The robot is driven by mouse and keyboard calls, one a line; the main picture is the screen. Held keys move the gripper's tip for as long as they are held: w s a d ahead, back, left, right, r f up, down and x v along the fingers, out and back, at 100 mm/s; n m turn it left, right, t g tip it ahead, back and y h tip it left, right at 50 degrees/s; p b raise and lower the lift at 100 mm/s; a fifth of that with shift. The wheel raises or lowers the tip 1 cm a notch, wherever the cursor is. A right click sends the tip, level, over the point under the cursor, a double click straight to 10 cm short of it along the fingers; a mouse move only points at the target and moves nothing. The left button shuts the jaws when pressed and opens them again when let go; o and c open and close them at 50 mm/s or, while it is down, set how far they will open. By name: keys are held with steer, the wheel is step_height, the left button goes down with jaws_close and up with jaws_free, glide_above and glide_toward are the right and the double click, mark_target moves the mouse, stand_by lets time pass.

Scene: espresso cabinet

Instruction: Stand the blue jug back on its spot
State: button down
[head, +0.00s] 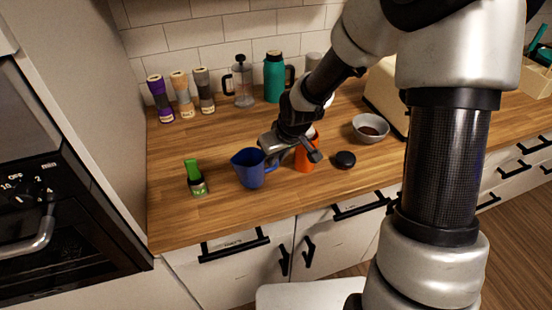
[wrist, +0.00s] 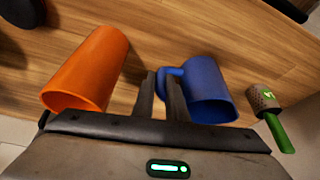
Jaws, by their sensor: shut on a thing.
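The blue jug (head: 250,169) is upright at the front of the wooden counter in the head view; I cannot tell whether its base touches the wood. In the wrist view the blue jug (wrist: 206,92) is right of the fingers, with its handle turned toward them. My gripper (head: 272,154) reaches down from the right in the head view. In the wrist view its fingertips (wrist: 160,78) are close together at the jug's handle, shut on it. The wood below the jug is partly hidden by the jug itself.
An orange cup (head: 304,156) stands close right of the jug, beside my gripper. A green-handled brush (head: 196,179) is to the left. A black round thing (head: 344,160) and a grey bowl (head: 370,128) are to the right.

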steer(key=shift+f, duration=0.2)
steer(key=c, duration=1.8)
jaws_free()
steer(key=shift+r, duration=0.1)
steer(key=shift+o, duration=0.2)
steer(key=shift+d+r, duration=0.1)
steer(key=shift+r, duration=0.3)
steer(key=p+v, duration=0.3)
steer(key=v, duration=0.8)
steer(key=shift+s+r, duration=0.2)
steer(key=shift+r, duration=0.05)
